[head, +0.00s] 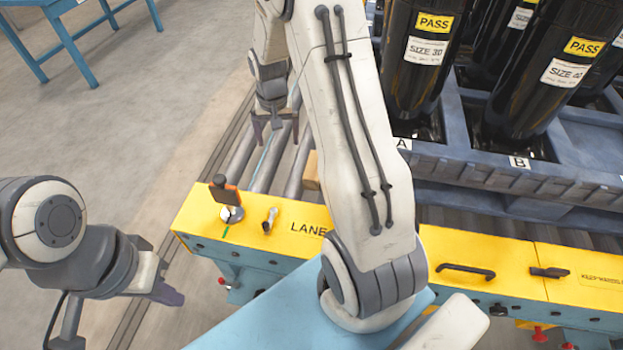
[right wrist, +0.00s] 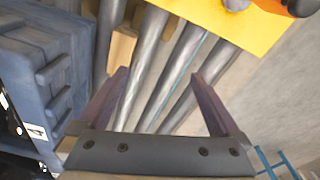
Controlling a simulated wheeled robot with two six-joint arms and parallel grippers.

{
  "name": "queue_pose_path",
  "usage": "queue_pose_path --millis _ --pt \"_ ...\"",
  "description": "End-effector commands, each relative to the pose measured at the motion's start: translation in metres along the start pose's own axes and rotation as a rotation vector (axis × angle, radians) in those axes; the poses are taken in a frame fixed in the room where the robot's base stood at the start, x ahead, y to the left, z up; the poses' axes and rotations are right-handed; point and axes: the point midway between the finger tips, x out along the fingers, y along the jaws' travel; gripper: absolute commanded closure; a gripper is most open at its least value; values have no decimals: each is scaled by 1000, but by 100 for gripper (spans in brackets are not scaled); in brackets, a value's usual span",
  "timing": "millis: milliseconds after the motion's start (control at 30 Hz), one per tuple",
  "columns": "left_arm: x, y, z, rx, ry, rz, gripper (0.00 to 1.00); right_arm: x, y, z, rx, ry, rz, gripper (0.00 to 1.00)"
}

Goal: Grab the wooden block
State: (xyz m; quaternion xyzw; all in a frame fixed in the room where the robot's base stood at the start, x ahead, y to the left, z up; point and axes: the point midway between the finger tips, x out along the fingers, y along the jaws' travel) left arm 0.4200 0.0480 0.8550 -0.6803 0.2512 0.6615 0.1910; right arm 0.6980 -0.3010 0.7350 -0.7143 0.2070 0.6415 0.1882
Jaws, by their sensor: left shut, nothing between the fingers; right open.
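The wooden block (head: 311,171) is a light brown piece at the rollers behind the yellow rail, partly hidden by my right arm. In the right wrist view the block (right wrist: 122,48) lies among the rollers, beyond the left fingertip. My right gripper (head: 276,138) is open above the rollers, left of the block and apart from it. Its two fingers also show in the right wrist view (right wrist: 160,78), with only rollers between them. My left gripper (head: 170,292) is shut and empty at the lower left, over the floor, far from the block.
A blue pallet (head: 470,167) with several black cylinders stands right of the block; it also shows in the right wrist view (right wrist: 45,75). The yellow rail (head: 480,258) runs in front, carrying an orange-and-black switch (head: 225,190). Floor is clear at left, before a blue table (head: 65,40).

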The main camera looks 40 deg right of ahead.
Motion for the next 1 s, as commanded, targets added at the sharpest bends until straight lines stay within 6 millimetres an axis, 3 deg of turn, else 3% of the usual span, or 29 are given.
queue_pose_path --millis 33,100,200,300,533,767,1000 --pt "23 -2 1 0 1 0 100 44 30 -15 88 -3 14 0" --pt "32 -2 2 0 1 0 100 73 61 -30 176 4 23 0" --pt "39 -3 2 0 1 0 100 99 90 -42 255 12 33 0" --pt "43 -3 2 0 1 0 100 114 104 -46 291 13 37 0" --pt "49 -4 2 0 1 0 100 149 108 -46 298 13 38 0" --pt "52 -4 2 0 1 0 100 167 107 -47 296 14 37 0" --pt "62 -4 3 0 1 0 100 203 106 -46 295 13 38 0"
